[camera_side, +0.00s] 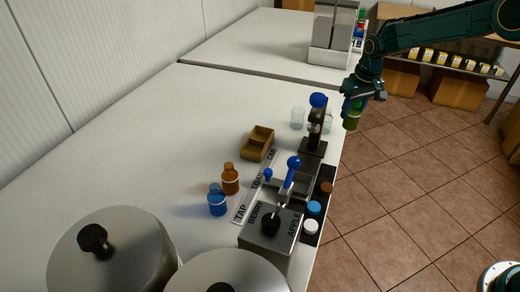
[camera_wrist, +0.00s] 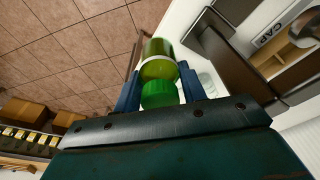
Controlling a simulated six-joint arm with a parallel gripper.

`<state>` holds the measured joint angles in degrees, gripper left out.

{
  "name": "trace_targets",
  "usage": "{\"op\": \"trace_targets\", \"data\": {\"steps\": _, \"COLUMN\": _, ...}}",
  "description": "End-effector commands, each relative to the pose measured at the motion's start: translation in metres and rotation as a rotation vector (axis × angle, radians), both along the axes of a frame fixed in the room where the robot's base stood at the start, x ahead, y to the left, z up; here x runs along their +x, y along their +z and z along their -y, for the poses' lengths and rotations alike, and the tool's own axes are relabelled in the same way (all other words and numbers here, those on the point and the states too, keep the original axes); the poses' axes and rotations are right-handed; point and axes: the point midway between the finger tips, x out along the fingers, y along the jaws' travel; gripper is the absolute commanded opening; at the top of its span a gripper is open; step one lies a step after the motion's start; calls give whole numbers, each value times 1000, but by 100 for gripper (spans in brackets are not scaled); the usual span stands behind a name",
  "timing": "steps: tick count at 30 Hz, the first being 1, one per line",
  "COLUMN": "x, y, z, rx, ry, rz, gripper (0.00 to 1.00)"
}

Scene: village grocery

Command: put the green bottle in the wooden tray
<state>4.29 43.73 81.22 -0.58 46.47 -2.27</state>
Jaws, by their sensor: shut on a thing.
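My gripper (camera_side: 355,98) is shut on the green bottle (camera_side: 352,117) and holds it just off the right edge of the counter, over the floor. In the wrist view the green bottle (camera_wrist: 158,62) sits between the two blue fingers of my gripper (camera_wrist: 160,90), its bright green cap towards the camera. The wooden tray (camera_side: 257,143), with two compartments, lies on the counter to the left and lower in the side view, and looks empty. Part of the wooden tray (camera_wrist: 284,58) shows at the right of the wrist view.
A dark press with a blue knob (camera_side: 318,101) and clear glasses (camera_side: 298,118) stand between my gripper and the tray. A brown bottle (camera_side: 230,178), a blue bottle (camera_side: 217,200) and a blue-handled lever (camera_side: 291,172) stand nearer the camera. The counter's left side (camera_side: 150,160) is clear.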

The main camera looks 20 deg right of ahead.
Motion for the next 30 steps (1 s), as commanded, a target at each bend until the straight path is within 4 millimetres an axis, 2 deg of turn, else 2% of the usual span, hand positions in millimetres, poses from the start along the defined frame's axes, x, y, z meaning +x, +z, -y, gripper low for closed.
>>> {"op": "trace_targets", "data": {"steps": 6, "x": 31, "y": 16, "z": -10, "rx": 0, "ry": 2, "rz": 4, "gripper": 14}}
{"op": "trace_targets", "data": {"steps": 17, "x": 70, "y": 39, "z": -35, "rx": 0, "ry": 25, "rz": 3, "gripper": 14}}
{"op": "trace_targets", "data": {"steps": 23, "x": 86, "y": 42, "z": -61, "rx": 0, "ry": 63, "rz": 2, "gripper": 14}}
{"op": "trace_targets", "data": {"steps": 30, "x": 100, "y": 33, "z": -113, "rx": 0, "ry": 146, "rz": 0, "gripper": 14}}
